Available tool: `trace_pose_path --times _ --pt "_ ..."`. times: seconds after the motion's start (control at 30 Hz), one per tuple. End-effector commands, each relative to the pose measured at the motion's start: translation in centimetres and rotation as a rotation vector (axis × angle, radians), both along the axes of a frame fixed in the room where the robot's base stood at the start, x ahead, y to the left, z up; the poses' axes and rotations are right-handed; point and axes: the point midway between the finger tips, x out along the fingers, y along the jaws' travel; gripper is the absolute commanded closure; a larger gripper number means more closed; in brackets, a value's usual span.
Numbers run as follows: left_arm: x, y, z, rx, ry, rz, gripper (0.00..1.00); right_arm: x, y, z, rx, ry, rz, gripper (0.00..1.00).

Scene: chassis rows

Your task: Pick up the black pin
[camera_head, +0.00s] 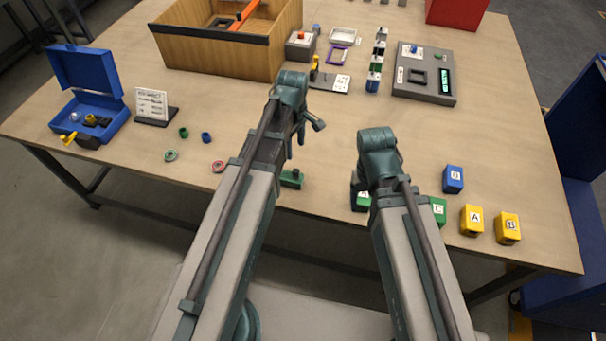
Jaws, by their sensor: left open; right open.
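I cannot make out a black pin for certain in the head view. A small dark piece (88,142) lies at the front of the open blue box (115,124) on the left, beside a yellow piece (68,139). My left gripper (303,138) is open and empty above the middle of the table, its fingers pointing down. A small green block (291,179) lies just in front of it, near the table's front edge. My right gripper (361,190) is open, but mostly hidden behind its own wrist. A green block (363,201) shows next to it.
Lettered blocks, blue (453,179), green (438,210) and yellow (472,220), stand at the front right. A grey panel (425,75), a wooden crate (210,50) and a red box (457,10) are at the back. Small rings (217,166) lie front left. The table's centre right is clear.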

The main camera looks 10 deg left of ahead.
Motion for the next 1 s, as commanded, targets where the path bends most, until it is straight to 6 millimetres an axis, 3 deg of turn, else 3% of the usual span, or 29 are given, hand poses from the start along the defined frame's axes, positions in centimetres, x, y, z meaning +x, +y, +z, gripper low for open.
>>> trace_pose_path --times 0.5,1.0 --pt "0.0 0.0 -7.3 0.000 0.000 0.000 0.36 0.0 0.0 -7.3 0.000 0.000 0.000 0.26" --pt "0.0 -0.1 -9.0 0.000 0.000 0.000 0.36 0.0 0.0 -9.0 0.000 0.000 0.000 0.26"
